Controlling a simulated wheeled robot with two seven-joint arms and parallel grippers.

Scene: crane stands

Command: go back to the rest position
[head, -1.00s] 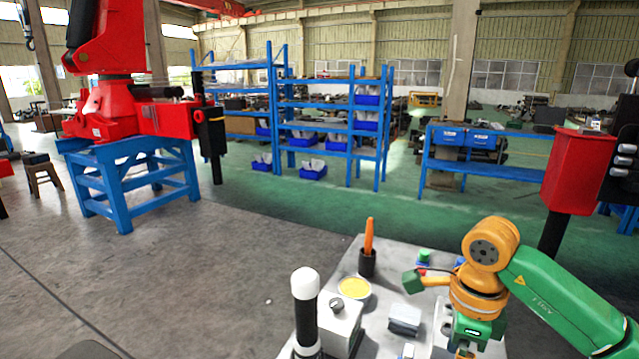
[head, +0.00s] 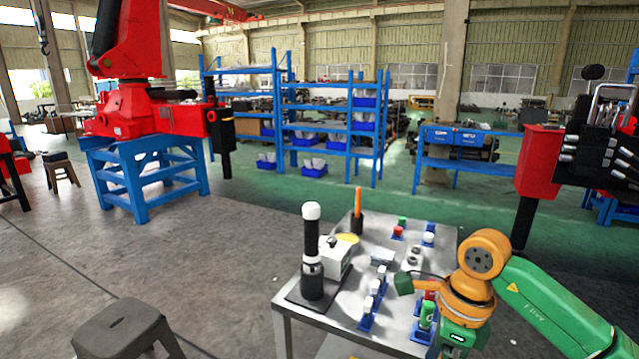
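My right arm, orange and green, comes in from the right; its wrist (head: 463,306) overlaps the right side of the table in the picture. My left arm and gripper are out of view. The grey metal table (head: 292,301) stands in front of me. On it are small blue stands (head: 367,321), a green cylinder (head: 428,315) close beside my wrist in the picture, and a red-topped piece (head: 398,231) farther back.
A black post with a white top (head: 312,250) stands at the table's left, next to a pale box (head: 336,258). An orange upright piece (head: 357,202) stands behind. A grey stool (head: 122,328) is at lower left. Open floor (head: 240,235) lies left of the table.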

